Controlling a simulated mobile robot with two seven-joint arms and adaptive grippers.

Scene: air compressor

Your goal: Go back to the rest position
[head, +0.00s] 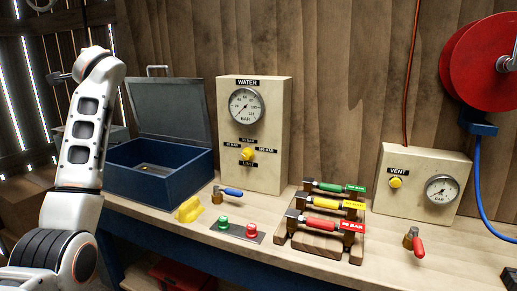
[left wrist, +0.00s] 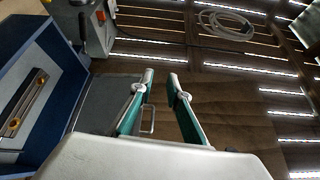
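My left arm (head: 80,150) rises at the left of the head view, in front of the wooden wall and left of the open blue toolbox (head: 160,185). My left gripper (left wrist: 160,78) shows in the left wrist view with its two green-padded fingers apart and nothing between them. The toolbox also shows at the left of that view (left wrist: 75,80), with a brass-coloured and black item (left wrist: 22,103) inside it. My right gripper is not in view.
The workbench carries a water gauge panel (head: 270,150), a yellow piece (head: 189,209), a blue-handled valve (head: 230,192), green and red buttons (head: 237,230), a rack of coloured-handled valves (head: 325,240), a red-handled valve (head: 414,242) and a vent panel (head: 412,205). A red hose reel (head: 485,60) hangs right.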

